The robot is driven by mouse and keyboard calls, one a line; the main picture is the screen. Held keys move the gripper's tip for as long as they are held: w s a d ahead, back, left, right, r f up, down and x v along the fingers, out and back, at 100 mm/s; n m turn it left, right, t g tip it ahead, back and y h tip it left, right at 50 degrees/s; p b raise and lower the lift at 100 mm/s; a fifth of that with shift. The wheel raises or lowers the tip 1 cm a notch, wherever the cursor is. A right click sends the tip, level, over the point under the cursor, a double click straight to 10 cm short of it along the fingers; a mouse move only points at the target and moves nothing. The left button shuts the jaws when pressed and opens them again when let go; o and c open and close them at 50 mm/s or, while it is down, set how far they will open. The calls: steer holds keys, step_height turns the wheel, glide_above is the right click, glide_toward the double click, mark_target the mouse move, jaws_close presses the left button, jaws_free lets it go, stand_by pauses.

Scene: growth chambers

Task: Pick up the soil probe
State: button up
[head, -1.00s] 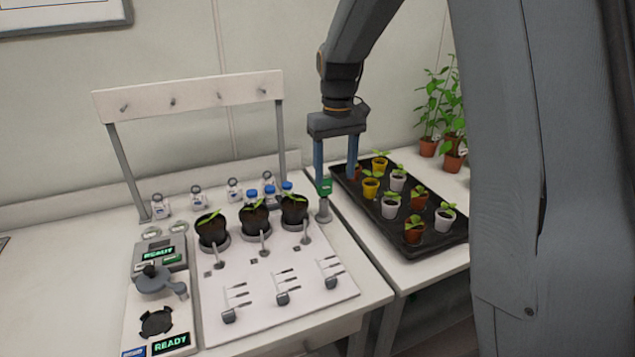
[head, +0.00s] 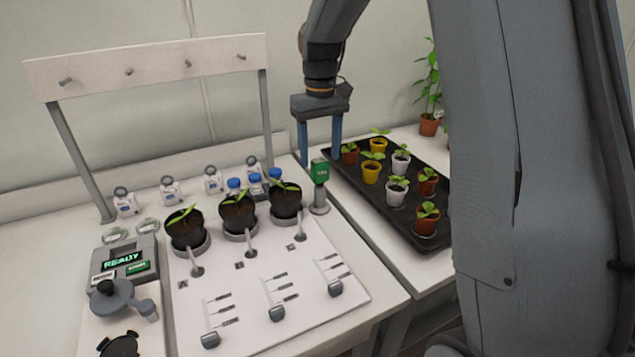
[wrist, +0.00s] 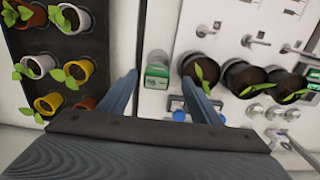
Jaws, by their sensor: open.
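The soil probe (head: 320,172) has a green head and stands upright in a small grey holder at the back right corner of the white work board. My gripper (head: 320,150) points down with its blue fingers apart, just above or behind the green head; the exact gap is hard to tell. In the wrist view the green head (wrist: 157,76) lies between the lines of my two fingertips (wrist: 160,68), nearer the left one. Nothing is held. The lower part of the probe is hidden in its holder.
Black pots with seedlings (head: 238,215) and blue-capped bottles (head: 254,184) stand left of the probe. A black tray (head: 390,225) of potted seedlings is to the right. A rack with pegs (head: 150,62) rises behind.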

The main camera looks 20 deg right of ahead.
mark_target(320, 179)
steer(key=shift+w+f+b, duration=0.4)
steer(key=shift+f, duration=0.35)
steer(key=shift+w+d+f+p, duration=0.1)
steer(key=shift+f+p, duration=0.6)
steer(key=shift+f, duration=1.25)
steer(key=shift+d+f+p, duration=0.1)
steer(key=shift+f+p, duration=0.6)
steer(key=shift+f, duration=1.2)
steer(key=c, duration=1.2)
